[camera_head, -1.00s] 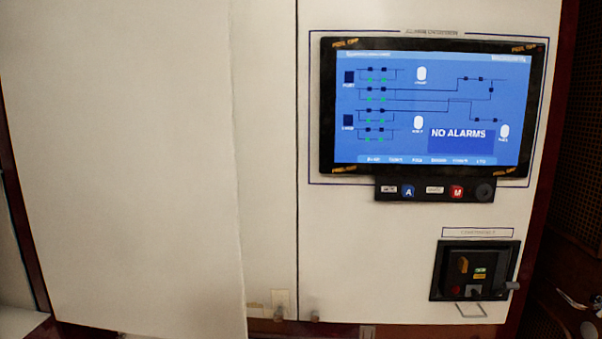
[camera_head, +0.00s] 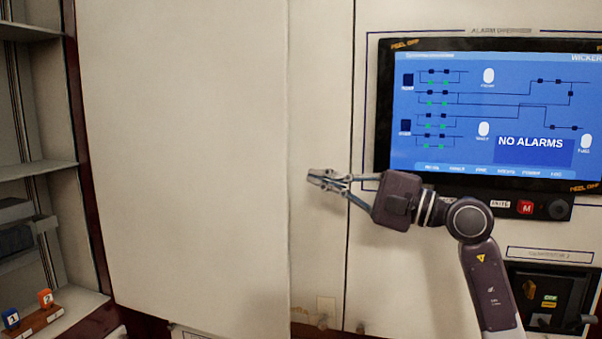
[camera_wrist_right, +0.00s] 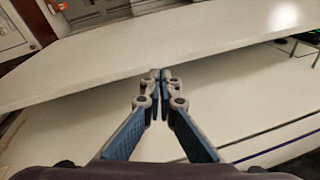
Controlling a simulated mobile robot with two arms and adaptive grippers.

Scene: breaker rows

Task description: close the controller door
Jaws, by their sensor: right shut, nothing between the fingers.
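The controller door appears to be the large white panel (camera_head: 190,150) at the left in the head view, standing ajar with its free edge running vertically near the middle. It also shows in the wrist view (camera_wrist_right: 200,38) as a pale slab crossing the upper part. My right gripper (camera_head: 315,178) is shut and empty, just right of the door's free edge. In the wrist view its closed fingertips (camera_wrist_right: 161,74) are at the slab's edge; I cannot tell if they touch. My left gripper is not in view.
A blue screen (camera_head: 480,105) reading NO ALARMS is on the white cabinet front at the right. A dark breaker unit (camera_head: 548,296) sits below it. Shelves (camera_head: 45,170) stand at the far left, with blue and orange items (camera_head: 45,299) low down.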

